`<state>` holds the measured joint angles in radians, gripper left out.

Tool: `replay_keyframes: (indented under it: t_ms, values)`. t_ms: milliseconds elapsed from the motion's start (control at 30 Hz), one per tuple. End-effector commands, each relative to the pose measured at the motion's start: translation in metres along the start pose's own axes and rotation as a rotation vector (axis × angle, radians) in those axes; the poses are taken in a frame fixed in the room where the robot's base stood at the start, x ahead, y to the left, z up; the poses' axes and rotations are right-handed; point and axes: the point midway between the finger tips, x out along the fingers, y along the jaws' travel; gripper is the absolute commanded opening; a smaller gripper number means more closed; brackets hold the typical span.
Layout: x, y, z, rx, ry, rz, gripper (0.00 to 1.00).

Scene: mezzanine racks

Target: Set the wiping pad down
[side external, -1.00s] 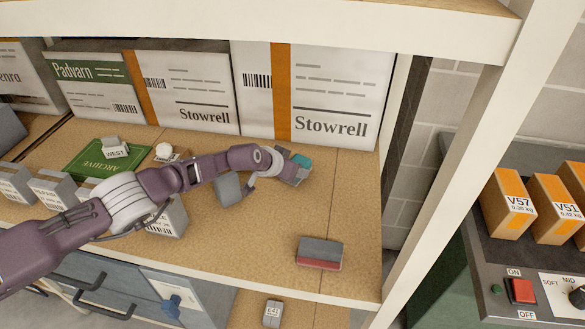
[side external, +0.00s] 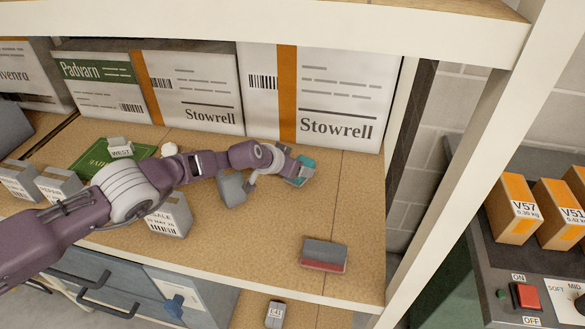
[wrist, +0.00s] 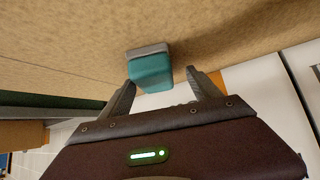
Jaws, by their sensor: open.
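A teal block with a grey layer, which looks like the wiping pad (wrist: 151,72), is at the shelf board in the wrist view, grey side toward the board. My gripper (wrist: 161,80) is open, with a finger on either side of the pad's near end. A gap shows at the right finger; the left finger is very close, and I cannot tell if it touches. In the side view the teal pad (side external: 306,168) shows at the tip of my gripper (side external: 298,172), in front of the right-hand Stowrell box (side external: 345,92). My gripper partly hides it there.
A grey and red block (side external: 325,254) lies near the shelf's front right. A green archive folder (side external: 95,152), a WEST-labelled block (side external: 120,148) and several small grey boxes (side external: 168,216) stand to the left. Bare board lies right of my gripper, up to the white post (side external: 455,165).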

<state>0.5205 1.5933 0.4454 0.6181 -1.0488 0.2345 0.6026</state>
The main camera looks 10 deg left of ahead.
Motion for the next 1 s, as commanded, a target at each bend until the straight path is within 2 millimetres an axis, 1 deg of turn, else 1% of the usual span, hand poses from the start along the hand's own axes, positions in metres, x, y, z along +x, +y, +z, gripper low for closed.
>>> replay_keyframes:
  t_ms: [133, 267, 367, 533, 1000]
  values:
    - [-0.007, 0.001, 0.001, -0.003, -0.003, 0.001, 0.72]
    - [-0.016, 0.012, 0.005, 0.012, -0.016, 0.012, 0.72]
    - [-0.023, 0.007, 0.006, 0.007, -0.019, 0.004, 0.72]
    - [-0.033, 0.009, 0.005, 0.014, -0.016, 0.007, 0.72]
    - [-0.035, 0.011, 0.005, 0.018, -0.014, 0.01, 0.72]
